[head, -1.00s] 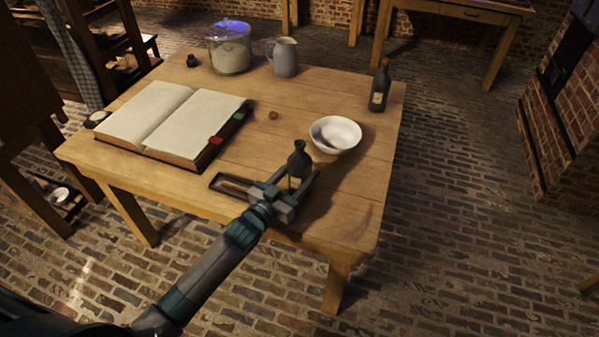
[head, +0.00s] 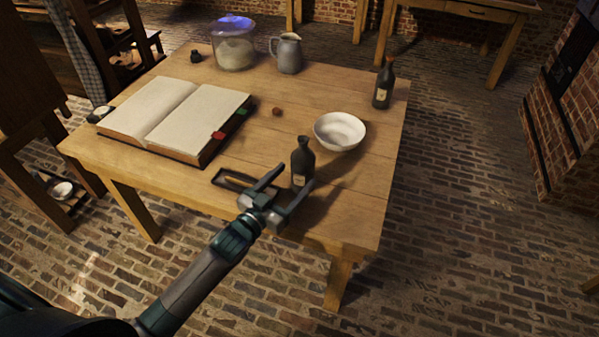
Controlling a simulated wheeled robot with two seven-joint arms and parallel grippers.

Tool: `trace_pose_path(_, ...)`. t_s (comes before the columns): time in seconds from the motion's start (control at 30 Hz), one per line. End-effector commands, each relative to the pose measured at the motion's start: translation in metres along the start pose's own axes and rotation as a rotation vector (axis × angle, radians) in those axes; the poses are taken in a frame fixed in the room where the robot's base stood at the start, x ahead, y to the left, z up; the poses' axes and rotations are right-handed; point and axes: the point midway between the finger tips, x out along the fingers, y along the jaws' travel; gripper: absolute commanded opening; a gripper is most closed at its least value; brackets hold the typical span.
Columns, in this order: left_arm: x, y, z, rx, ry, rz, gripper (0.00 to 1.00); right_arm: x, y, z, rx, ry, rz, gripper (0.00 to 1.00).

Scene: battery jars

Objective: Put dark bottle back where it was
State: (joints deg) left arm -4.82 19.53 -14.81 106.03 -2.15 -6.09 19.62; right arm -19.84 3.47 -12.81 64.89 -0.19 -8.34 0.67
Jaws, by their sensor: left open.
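A dark bottle (head: 302,158) with a pale label stands upright near the front edge of the wooden table (head: 345,205), just in front of a white bowl. My left gripper (head: 297,175) is open at the front edge, its two fingers pointing at the bottle. The fingertips are close to the bottle's lower part; whether they touch it I cannot tell. A second dark bottle (head: 383,85) with a pale label stands upright at the table's far right corner. My right gripper is not in view.
The white bowl (head: 339,131) is behind the near bottle. A small dark tray (head: 233,179) lies left of the gripper. An open book (head: 178,118) fills the left side. A glass jar (head: 235,50) and grey jug (head: 288,54) stand at the back. The table's right front is clear.

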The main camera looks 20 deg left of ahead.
Motion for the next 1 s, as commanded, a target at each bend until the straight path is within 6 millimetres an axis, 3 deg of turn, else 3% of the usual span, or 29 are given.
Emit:
trace_pose_path(0.2, -0.039, 0.0, 0.002, 0.0, -0.002, 0.0, 0.7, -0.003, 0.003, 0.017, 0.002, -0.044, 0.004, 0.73)
trace_pose_path(0.4, -0.062, 0.0, 0.001, 0.0, -0.002, 0.0, 0.7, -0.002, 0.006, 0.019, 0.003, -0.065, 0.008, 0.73)
trace_pose_path(0.63, -0.071, 0.0, 0.0, 0.0, 0.0, 0.0, 0.7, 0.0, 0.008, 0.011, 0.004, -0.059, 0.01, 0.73)
trace_pose_path(1.0, -0.07, 0.0, -0.001, 0.0, 0.0, 0.0, 0.7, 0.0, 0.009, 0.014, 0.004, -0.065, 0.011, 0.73)
